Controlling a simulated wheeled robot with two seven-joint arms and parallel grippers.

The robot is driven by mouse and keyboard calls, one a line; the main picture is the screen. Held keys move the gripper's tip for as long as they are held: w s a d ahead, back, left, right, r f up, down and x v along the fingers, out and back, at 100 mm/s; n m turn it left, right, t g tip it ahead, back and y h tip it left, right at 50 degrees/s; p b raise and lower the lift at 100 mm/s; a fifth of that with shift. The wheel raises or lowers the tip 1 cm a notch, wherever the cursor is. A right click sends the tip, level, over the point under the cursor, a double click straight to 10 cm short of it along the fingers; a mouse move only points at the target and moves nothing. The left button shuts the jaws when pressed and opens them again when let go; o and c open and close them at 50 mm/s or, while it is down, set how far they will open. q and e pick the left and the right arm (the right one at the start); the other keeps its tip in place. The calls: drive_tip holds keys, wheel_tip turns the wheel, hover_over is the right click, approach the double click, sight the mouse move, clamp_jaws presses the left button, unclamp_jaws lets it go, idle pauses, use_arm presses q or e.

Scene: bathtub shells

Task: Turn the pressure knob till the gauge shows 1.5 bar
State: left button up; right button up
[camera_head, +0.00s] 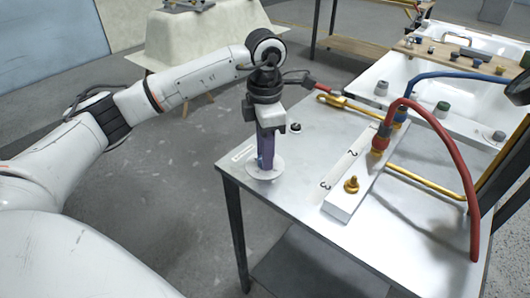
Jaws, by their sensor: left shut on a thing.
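My left gripper (267,158) points straight down over the near left corner of the metal table. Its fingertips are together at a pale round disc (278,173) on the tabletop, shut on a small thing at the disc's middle. That thing is mostly hidden by the fingers; by its place it looks like the pressure knob, but I cannot make out its shape. I cannot pick out a gauge face or a reading. My right gripper does not show.
A white block (341,205) marked 2 and 3 carries brass fittings (351,185). A red hose (463,165) and a blue hose (440,75) arch over the table. A small black-topped part (295,127) stands beside my gripper. White tub shells (400,70) lie behind.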

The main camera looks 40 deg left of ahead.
use_arm(q)
drive_tip(key=shift+m, duration=0.6)
drive_tip(key=shift+w, duration=0.1)
drive_tip(key=o, duration=1.1)
drive_tip(key=shift+c, duration=0.2)
wheel_tip(320, 180, up, 10)
drive_tip(key=shift+r, duration=0.2)
